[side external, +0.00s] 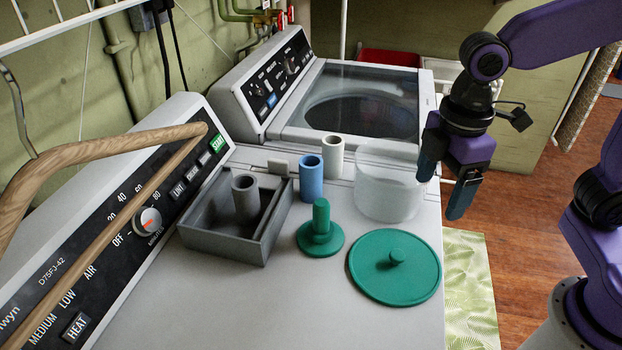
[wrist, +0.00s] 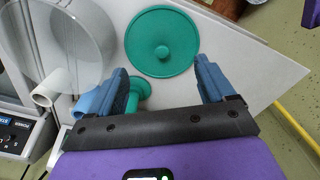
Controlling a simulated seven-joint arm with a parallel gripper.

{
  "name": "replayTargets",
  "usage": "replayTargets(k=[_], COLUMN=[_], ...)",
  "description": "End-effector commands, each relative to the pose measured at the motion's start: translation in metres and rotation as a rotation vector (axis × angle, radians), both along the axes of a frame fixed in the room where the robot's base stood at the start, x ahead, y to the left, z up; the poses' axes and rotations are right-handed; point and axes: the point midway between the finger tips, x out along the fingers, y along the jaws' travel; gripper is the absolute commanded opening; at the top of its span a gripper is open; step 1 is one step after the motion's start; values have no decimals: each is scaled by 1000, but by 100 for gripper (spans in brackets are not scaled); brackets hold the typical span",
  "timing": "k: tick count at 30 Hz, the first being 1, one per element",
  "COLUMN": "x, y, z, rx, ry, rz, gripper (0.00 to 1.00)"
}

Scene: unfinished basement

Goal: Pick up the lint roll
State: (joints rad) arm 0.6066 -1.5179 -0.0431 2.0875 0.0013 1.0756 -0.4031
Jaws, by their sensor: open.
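Three short hollow rolls stand on the white dryer top (side external: 240,300); I cannot tell which is the lint roll. A blue roll (side external: 309,178) and a white roll (side external: 333,157) stand upright side by side. A grey roll (side external: 245,197) stands inside a grey square tray (side external: 210,246). My gripper (side external: 445,186) is open and empty, above and right of them, near the dryer's right edge. In the wrist view, the white roll (wrist: 46,92) and part of the blue roll (wrist: 88,102) lie left of my gripper (wrist: 161,68), outside the fingers.
A green spindle on a round base (side external: 320,230) and a green knobbed lid (side external: 395,268) are in front. A clear tub (side external: 388,185) stands between the rolls and my gripper. A wooden hanger (side external: 90,150) crosses the control panel. The front dryer top is clear.

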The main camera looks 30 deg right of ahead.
Motion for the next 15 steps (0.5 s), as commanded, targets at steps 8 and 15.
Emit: replayTargets(k=[8,15], x=[92,167], y=[48,71], z=[21,30], rx=[-9,-16], ry=[1,5], rz=[161,302], gripper=[82,82])
